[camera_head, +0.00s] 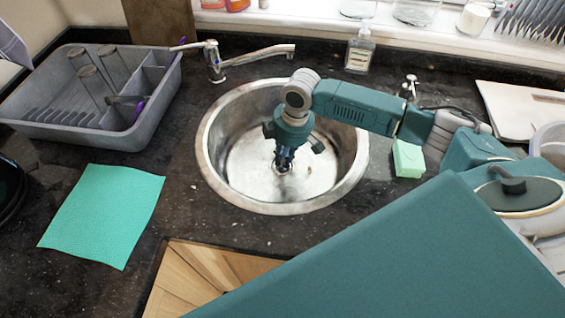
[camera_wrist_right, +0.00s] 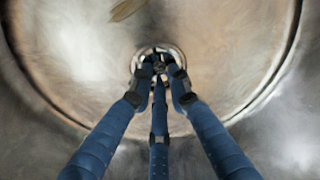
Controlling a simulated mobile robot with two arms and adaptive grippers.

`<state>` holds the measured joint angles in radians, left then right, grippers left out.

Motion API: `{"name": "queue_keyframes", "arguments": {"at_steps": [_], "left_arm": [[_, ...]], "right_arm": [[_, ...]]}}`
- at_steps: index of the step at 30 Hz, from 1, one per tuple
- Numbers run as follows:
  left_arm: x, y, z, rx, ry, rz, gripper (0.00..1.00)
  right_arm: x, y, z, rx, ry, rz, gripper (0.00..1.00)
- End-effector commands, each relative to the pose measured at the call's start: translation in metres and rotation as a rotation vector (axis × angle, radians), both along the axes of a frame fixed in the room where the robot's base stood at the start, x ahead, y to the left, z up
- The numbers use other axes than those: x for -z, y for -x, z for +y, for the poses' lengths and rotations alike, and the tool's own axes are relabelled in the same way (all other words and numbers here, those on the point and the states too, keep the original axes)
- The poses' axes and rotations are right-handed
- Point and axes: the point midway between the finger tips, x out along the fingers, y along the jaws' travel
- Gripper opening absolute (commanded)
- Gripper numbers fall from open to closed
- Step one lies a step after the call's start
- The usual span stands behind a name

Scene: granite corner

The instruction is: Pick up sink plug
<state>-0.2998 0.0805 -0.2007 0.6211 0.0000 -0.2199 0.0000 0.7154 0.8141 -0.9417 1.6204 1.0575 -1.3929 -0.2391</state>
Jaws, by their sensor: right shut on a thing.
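The round steel sink (camera_head: 240,185) is set into the dark counter. My right gripper (camera_head: 284,166) reaches down into it, its blue fingers at the bottom near the drain. In the right wrist view the fingers (camera_wrist_right: 159,70) close together over the small metal sink plug (camera_wrist_right: 158,52) at the drain. The plug is mostly hidden behind the fingertips, and I cannot tell whether it is raised from the drain. My left gripper is not in view.
A grey dish rack (camera_head: 60,122) with glasses stands at the left. A chrome tap (camera_head: 262,52) reaches over the sink's back edge. A soap bottle (camera_head: 359,52) stands behind. A green cloth (camera_head: 103,213) lies front left, and a green sponge (camera_head: 408,160) lies right of the sink.

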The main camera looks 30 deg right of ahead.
Motion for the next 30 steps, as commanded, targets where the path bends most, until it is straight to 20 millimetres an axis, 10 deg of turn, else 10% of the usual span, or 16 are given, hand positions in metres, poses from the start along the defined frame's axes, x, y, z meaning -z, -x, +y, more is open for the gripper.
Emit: {"name": "queue_keyframes", "arguments": {"at_steps": [11, 30], "left_arm": [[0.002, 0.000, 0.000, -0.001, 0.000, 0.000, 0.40], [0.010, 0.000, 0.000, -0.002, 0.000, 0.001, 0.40]], "right_arm": [[-0.030, -0.001, 0.000, -0.001, -0.001, -0.004, 0.00], [-0.178, -0.001, 0.000, 0.000, -0.001, -0.003, 0.00]]}}
